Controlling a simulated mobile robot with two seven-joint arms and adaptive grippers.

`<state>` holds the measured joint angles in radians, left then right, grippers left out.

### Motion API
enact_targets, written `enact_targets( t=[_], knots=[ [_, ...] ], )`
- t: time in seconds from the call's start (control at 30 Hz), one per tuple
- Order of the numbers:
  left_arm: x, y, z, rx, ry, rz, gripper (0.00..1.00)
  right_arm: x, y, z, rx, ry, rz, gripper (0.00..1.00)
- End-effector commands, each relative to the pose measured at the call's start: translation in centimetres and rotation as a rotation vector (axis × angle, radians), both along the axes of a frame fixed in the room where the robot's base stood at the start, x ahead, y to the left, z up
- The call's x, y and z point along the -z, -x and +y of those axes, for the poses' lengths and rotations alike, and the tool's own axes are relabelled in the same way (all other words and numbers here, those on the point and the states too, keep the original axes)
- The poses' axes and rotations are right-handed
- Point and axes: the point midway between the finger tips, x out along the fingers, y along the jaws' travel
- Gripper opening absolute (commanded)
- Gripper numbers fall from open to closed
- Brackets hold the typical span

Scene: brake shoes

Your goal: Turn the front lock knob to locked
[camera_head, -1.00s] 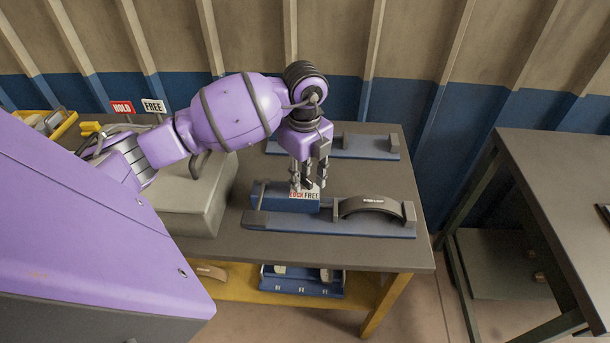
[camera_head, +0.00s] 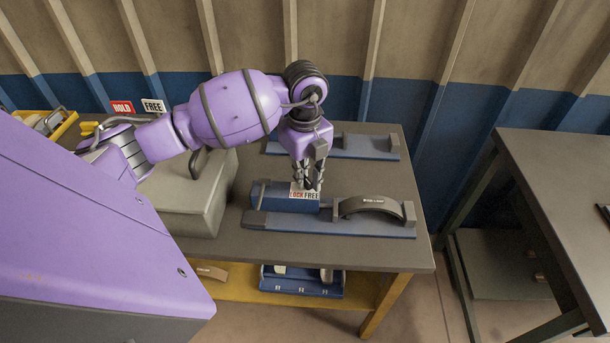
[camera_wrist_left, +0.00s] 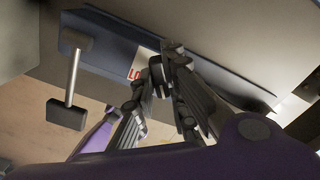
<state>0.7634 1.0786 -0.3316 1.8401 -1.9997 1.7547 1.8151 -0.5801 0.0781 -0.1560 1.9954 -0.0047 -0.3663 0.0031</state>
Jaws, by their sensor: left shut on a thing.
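The front fixture (camera_head: 285,222) is a blue base with a raised blue block (camera_head: 270,196) at its left end. A label (camera_head: 304,194) reading LOCK in red and FREE in black sits on the block. My left gripper (camera_head: 308,186) points down at this label and is shut on the lock knob, which its fingers hide in the head view. In the left wrist view, the fingers (camera_wrist_left: 163,82) come together beside the partly covered label (camera_wrist_left: 143,65). The knob's pointing direction cannot be made out. My right gripper is not in view.
A dark curved brake shoe (camera_head: 373,204) lies on the front fixture, right of the gripper. A second blue fixture (camera_head: 365,146) stands behind. A grey box (camera_head: 190,205) is at left, with HOLD (camera_head: 122,107) and FREE (camera_head: 153,105) signs beyond it.

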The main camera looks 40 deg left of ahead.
Motion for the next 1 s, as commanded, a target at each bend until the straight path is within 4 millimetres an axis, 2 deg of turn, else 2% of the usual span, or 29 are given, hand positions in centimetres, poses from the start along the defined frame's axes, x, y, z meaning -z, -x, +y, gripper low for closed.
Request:
enact_targets(
  t=[0.6, 1.0],
  knots=[
    [0.2, 0.1, 0.0, 0.567, 0.000, 0.003, 0.00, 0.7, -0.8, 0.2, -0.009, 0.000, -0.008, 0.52],
    [0.3, 0.1, 0.0, 0.947, 0.000, 0.004, 0.00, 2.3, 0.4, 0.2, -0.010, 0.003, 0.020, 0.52]
  ],
)
